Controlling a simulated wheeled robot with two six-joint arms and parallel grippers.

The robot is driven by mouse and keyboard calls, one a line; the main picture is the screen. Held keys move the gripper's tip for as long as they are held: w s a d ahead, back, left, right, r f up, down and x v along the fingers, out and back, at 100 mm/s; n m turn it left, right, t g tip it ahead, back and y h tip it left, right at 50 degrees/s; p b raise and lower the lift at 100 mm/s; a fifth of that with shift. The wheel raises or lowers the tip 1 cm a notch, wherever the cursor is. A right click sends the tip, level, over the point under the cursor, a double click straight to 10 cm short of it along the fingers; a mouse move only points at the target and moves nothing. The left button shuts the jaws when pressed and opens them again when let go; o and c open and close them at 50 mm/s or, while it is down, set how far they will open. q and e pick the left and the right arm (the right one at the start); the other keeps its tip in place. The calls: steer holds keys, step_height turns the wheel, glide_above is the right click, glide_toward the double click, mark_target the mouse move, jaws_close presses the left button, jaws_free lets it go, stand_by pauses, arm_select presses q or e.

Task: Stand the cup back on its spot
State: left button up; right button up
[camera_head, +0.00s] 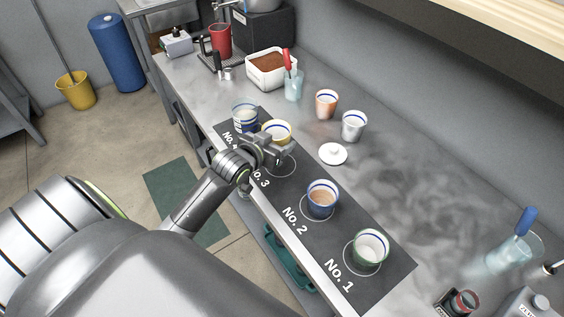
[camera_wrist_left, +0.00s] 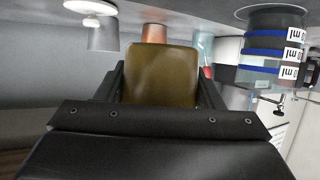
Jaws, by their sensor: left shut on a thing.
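The yellow cup with a pale inside (camera_head: 277,131) is in my left gripper (camera_head: 272,150), which is shut on it. In the left wrist view the cup (camera_wrist_left: 162,75) shows as an olive-yellow body between the two fingers. The dark mat (camera_head: 328,241) carries white rings labelled No. 1 to No. 4. The No. 3 ring (camera_head: 292,171) looks empty and is partly hidden by my gripper. I cannot tell whether the cup touches the mat. My right gripper is not in view.
A blue-banded glass (camera_head: 245,119) stands close beside the held cup, by No. 4. A blue cup (camera_head: 322,198) stands at No. 2 and a green-rimmed cup (camera_head: 370,247) at No. 1.

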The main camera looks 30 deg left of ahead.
arm_select(q)
steer(key=shift+f, duration=3.1)
steer(key=shift+f, duration=0.1)
steer(key=o, duration=1.2)
steer(key=v, duration=1.2)
